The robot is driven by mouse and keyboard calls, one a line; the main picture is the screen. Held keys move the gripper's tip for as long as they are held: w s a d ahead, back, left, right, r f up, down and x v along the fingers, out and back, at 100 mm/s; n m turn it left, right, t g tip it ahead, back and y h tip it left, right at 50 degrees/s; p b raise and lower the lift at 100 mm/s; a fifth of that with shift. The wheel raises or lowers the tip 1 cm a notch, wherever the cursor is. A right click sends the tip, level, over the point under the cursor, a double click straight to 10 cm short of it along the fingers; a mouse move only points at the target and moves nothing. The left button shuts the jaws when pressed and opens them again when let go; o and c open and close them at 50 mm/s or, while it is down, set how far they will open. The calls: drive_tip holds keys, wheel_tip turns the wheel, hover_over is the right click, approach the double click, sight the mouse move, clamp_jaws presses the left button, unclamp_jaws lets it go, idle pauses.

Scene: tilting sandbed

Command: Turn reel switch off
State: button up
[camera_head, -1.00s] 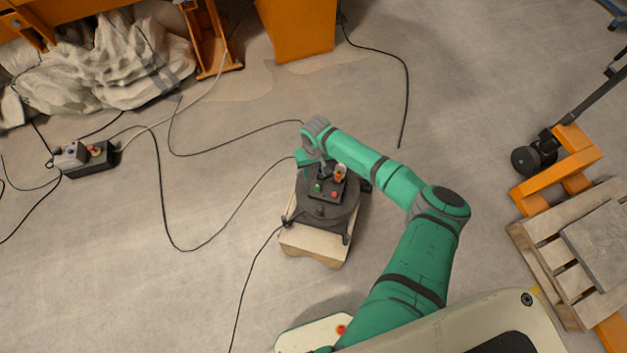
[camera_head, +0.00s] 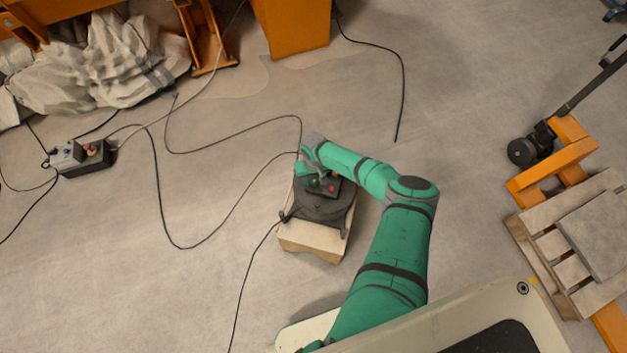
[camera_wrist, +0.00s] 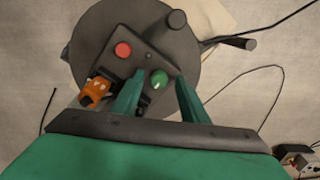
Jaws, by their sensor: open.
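The cable reel (camera_head: 322,207) is a dark round drum on a pale wooden block in the head view, with a black control panel on top. In the wrist view the reel (camera_wrist: 185,45) fills the upper middle. Its panel carries a red button or lamp (camera_wrist: 123,50) and a green round switch (camera_wrist: 160,79) with a pale mark. My gripper (camera_wrist: 158,85) is open, its two green fingers on either side of the green switch as seen from the wrist. I cannot tell whether they touch it. In the head view my wrist hides part of the panel.
An orange plug (camera_wrist: 95,92) sits at the panel's edge. Black cables run over the floor around the reel. A control box (camera_head: 88,158) lies at left. An orange pallet jack (camera_head: 560,160) and wooden pallet (camera_head: 545,240) stand at right. The wooden block (camera_head: 310,240) supports the reel.

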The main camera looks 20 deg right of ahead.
drive_tip(key=shift+c, duration=0.2)
clamp_jaws()
drive_tip(key=shift+w+a, duration=0.1)
drive_tip(key=shift+a, duration=0.1)
drive_tip(key=shift+d, duration=0.1)
